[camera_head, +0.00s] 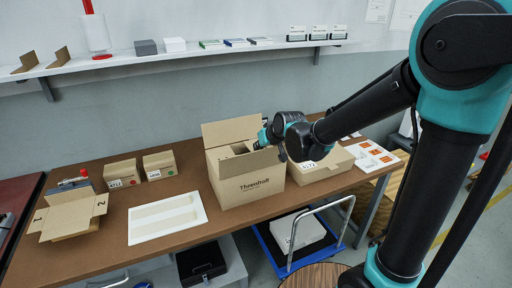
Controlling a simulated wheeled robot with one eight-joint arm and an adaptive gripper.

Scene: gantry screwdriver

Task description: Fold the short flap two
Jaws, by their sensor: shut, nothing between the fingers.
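An open cardboard box (70,222) with spread flaps sits at the left end of the brown table. Its right-hand short flap, marked 2 (101,204), stands out to the side. Its left-hand flap, marked 1 (39,215), also stands outward. My gripper (257,146) is far from this box, at the upper right of a larger open carton (245,187) in the middle of the table. My gripper is shut and empty. Its fingertips are small and partly hidden, and I cannot tell whether they touch the carton.
A white tray (142,237) lies between the flapped box and the carton. Two small closed boxes (121,172) stand behind it. A flat closed box (328,172) sits right of the carton, beneath my arm. A blue trolley (280,256) stands in front of the table.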

